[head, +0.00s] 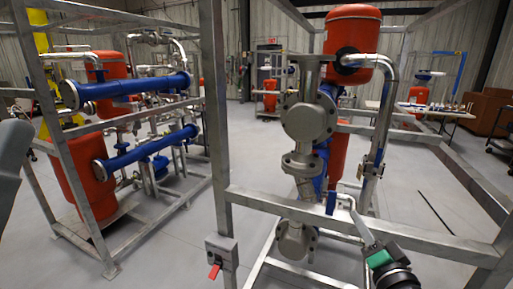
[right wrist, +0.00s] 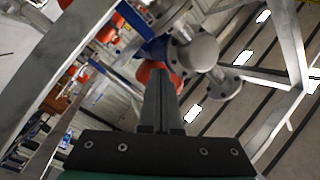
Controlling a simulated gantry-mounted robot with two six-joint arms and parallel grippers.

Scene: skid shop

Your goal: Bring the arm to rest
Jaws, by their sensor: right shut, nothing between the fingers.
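My right gripper (head: 356,216) comes in from the lower right in the head view, behind a green band and a black wrist. Its grey fingers point up and left toward the pipework, close to a blue valve handle (head: 331,203). I cannot tell whether they touch anything there. In the right wrist view the two fingers of the right gripper (right wrist: 159,76) are together, with nothing seen between them. A grey part at the left edge of the head view looks like my left arm; its gripper is out of view.
A grey steel frame (head: 290,207) crosses in front of the piping, near my right gripper. A red-handled switch box (head: 222,252) sits on its post. A red tank (head: 352,30) and grey valve (head: 309,119) stand inside. Another skid with blue pipes (head: 130,87) stands left. Open floor lies between.

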